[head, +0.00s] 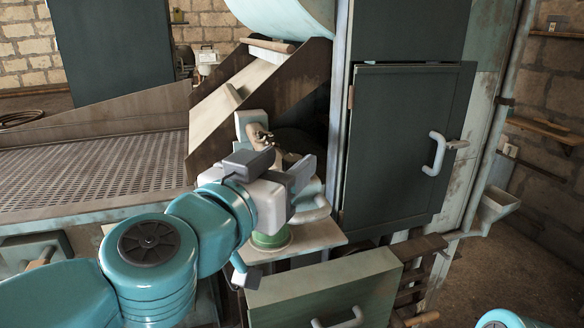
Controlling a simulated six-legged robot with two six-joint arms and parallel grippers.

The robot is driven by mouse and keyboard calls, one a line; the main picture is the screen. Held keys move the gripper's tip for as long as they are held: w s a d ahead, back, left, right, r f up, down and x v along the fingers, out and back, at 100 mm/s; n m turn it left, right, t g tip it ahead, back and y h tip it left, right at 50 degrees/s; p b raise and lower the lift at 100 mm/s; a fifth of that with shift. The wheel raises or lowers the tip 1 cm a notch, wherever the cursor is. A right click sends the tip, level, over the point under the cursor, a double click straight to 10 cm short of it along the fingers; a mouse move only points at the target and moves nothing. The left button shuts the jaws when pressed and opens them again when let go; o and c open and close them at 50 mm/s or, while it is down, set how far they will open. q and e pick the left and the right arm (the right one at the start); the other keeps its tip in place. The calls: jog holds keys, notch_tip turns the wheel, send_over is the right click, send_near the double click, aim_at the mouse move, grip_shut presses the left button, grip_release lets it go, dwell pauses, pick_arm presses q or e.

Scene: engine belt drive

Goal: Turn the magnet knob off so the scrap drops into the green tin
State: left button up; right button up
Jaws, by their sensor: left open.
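My left gripper (277,166) is in the middle of the head view, in front of the lower end of the chute. Its two fingers are apart, and I see nothing held between them. Just beyond it is a pale block-shaped fitting (247,119), with small dark, rough pieces (262,136) against it that look like the scrap. The green tin (270,238) stands on a small pale shelf below the gripper, partly hidden by it. I cannot make out the magnet knob for certain; my gripper covers part of this area. My right gripper is out of view.
A sloping chute (235,95) with brown side walls comes down from the upper right. A perforated bed (90,168) lies at left. A dark cabinet door (405,140) with a pale handle is at right. A green drawer front (325,292) juts out below the shelf.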

aim_at(288, 162)
pick_arm(q)
jog(key=shift+x, duration=1.6)
jog(key=shift+s+a, duration=0.1)
